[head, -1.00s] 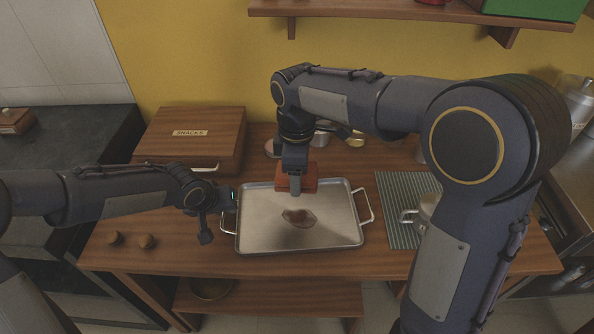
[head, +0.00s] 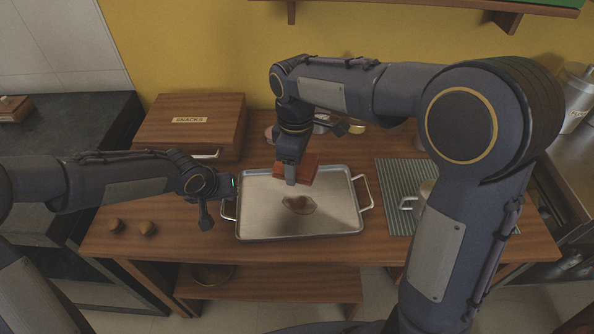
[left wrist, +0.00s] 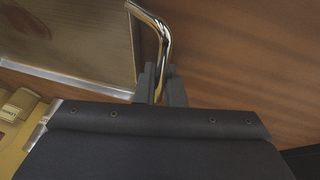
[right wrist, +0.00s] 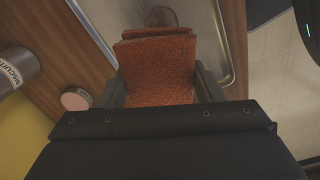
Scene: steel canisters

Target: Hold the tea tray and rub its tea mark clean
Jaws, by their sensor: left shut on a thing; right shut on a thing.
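The steel tea tray (head: 265,222) lies flat on the wooden table, with a brown tea mark (head: 299,204) near its middle. My left gripper (head: 226,207) is at the tray's left end. In the left wrist view its fingers (left wrist: 160,88) are shut on the tray's left handle (left wrist: 152,22). My right gripper (head: 291,178) is over the back of the tray, shut on a folded orange-brown cloth (head: 307,170). The cloth (right wrist: 157,70) fills the space between the fingers in the right wrist view, with the mark (right wrist: 160,16) just beyond it. I cannot tell whether the cloth touches the tray.
A wooden snacks box (head: 188,130) stands behind on the left. A ribbed grey-green mat (head: 396,190) with a metal mug (head: 412,200) lies right of the tray. A biscuit canister (right wrist: 14,68) stands behind the tray.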

